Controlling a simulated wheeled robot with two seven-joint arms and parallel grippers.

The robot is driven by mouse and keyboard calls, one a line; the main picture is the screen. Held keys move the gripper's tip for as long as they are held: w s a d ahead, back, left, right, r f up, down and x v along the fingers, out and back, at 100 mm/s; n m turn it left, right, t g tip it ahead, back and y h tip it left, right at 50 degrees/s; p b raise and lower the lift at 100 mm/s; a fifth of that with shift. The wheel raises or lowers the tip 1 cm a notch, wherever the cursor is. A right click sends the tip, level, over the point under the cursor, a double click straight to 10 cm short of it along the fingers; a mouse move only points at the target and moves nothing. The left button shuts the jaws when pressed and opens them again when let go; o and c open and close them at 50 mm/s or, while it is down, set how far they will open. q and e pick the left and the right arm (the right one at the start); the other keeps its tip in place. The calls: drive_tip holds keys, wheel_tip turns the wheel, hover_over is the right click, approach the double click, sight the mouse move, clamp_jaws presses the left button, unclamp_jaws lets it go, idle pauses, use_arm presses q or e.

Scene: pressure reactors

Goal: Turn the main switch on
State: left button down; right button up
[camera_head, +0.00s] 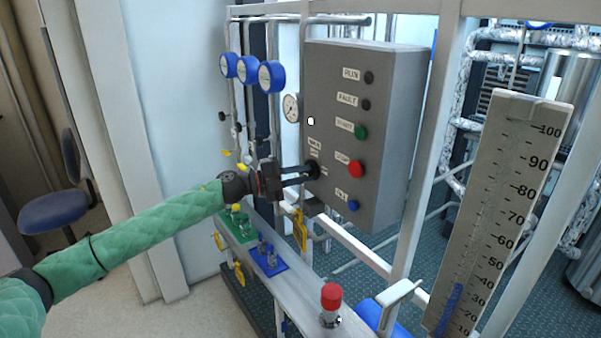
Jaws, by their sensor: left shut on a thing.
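The grey control box (393,150) hangs on the white frame in the middle of the head view. Its front carries black, green, red and blue buttons with labels. The main switch (314,169) is a small black knob low on the left of that front, mostly hidden by the fingers. My left gripper (308,171) reaches in from the left and is shut on the main switch. The knob's exact angle cannot be told. My right gripper is not in the view.
Blue gauges (271,77) and pipes stand left of the box. Yellow-handled valves (299,229) sit below it. A red-capped valve (331,297) is on the white beam in front. A white level scale (500,215) stands at the right. A blue chair (54,207) is far left.

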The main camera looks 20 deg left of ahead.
use_arm(q)
drive_tip(key=shift+m+g+y+p, duration=0.3)
drive_tip(key=shift+m+y+p, duration=0.1)
drive_tip(key=shift+m, duration=0.7)
drive_tip(key=shift+f, duration=0.15)
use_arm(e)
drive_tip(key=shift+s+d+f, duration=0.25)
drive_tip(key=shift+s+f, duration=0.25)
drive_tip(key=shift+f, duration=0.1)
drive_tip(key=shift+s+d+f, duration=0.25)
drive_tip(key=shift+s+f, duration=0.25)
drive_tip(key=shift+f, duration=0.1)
use_arm(q)
drive_tip(key=c, duration=1.4)
unclamp_jaws()
drive_tip(key=shift+c, duration=0.2)
drive_tip(key=shift+o, duration=0.5)
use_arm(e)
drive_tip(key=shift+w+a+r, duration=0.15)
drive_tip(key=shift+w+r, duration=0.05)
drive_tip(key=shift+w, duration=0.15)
